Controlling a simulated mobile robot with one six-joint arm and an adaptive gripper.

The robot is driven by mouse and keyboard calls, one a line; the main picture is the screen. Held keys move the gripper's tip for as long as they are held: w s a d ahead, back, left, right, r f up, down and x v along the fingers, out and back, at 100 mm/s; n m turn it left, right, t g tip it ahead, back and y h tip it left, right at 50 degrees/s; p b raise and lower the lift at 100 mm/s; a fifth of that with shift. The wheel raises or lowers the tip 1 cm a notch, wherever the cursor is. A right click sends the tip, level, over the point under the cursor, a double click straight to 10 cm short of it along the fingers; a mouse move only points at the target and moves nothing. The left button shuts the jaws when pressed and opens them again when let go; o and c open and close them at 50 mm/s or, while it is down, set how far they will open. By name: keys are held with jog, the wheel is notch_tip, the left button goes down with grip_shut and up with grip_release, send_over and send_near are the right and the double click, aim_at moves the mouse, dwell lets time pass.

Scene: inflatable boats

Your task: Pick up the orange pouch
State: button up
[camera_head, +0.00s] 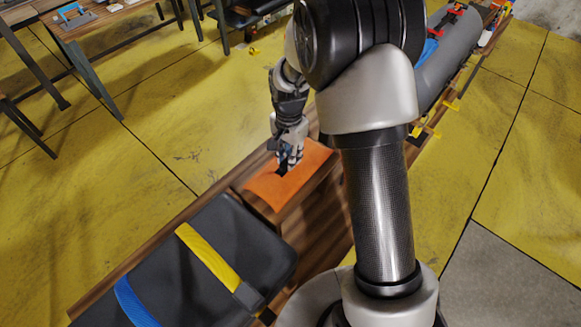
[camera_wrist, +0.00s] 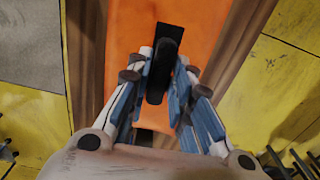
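The orange pouch (camera_head: 297,184) lies on a wooden bench, and its surface fills the upper middle of the wrist view (camera_wrist: 205,30). A black patch with an upright black strap or handle (camera_wrist: 167,42) is on it. My gripper (camera_head: 289,160) is right over the pouch, pointing down. In the wrist view my gripper (camera_wrist: 163,68) has its blue-padded fingers apart, one on each side of the black handle. Orange shows between the fingers; whether either finger touches the handle is unclear. My arm hides part of the bench in the head view.
A dark grey case (camera_head: 200,270) with yellow and blue straps lies on the bench at the near left. A grey roll (camera_head: 450,55) and small items are at the upper right. Work tables (camera_head: 100,25) stand at the upper left. The yellow floor (camera_head: 150,120) between is mostly clear.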

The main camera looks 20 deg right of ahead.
grip_shut()
dwell(0.6)
